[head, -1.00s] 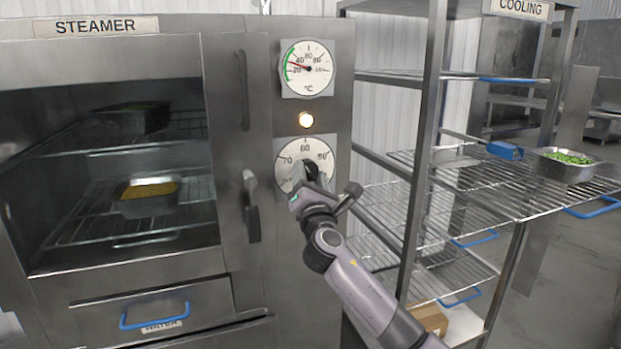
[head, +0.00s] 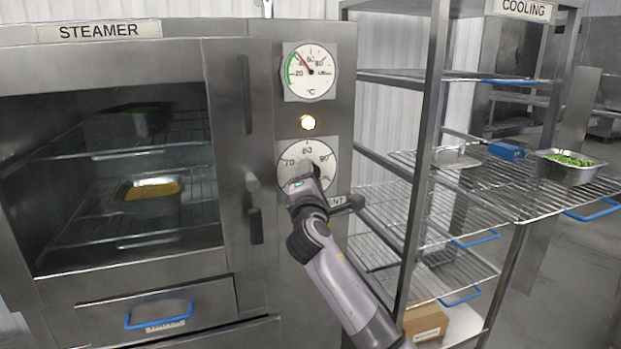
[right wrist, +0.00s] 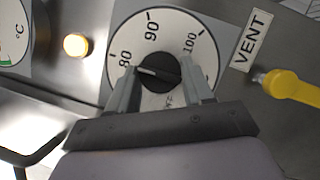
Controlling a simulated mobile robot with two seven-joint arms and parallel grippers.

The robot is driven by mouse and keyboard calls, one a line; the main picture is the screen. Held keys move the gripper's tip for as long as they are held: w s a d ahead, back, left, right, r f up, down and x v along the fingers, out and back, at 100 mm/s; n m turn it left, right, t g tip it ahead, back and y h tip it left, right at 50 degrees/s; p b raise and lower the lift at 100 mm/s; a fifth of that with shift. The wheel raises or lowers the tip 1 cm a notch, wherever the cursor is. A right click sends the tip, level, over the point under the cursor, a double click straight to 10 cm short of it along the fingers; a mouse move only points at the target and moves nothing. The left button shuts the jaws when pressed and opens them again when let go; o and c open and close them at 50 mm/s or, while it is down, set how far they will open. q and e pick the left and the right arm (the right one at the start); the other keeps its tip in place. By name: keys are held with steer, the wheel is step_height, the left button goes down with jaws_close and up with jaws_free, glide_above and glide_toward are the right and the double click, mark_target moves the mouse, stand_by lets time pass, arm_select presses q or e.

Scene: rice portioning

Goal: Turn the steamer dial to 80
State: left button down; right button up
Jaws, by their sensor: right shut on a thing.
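The steamer dial (head: 290,152) is a round white plate on the steamer front, with 70, 80 and 90 showing in the head view. In the right wrist view the dial plate (right wrist: 203,62) shows 80, 90 and 100. My right gripper (right wrist: 158,80) is shut on its black knob (right wrist: 158,66), one finger on each side. The knob's pale pointer line points left, close to the 80 side; a finger partly covers that area, so the exact reading is unclear. My left gripper is not in view.
Above the dial are a lit lamp (head: 308,122) and a temperature gauge (head: 325,85), its needle between 40 and 60. A yellow vent handle (right wrist: 292,88) is beside the dial. The cooling rack (head: 425,130) stands close on the right. The steamer door handle (head: 253,200) is on the left.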

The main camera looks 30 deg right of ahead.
stand_by(0.3)
steer(key=o, duration=1)
steer(key=shift+o, duration=0.2)
steer(key=v, duration=0.7)
steer(key=shift+b, duration=0.3)
steer(key=shift+s, duration=0.1)
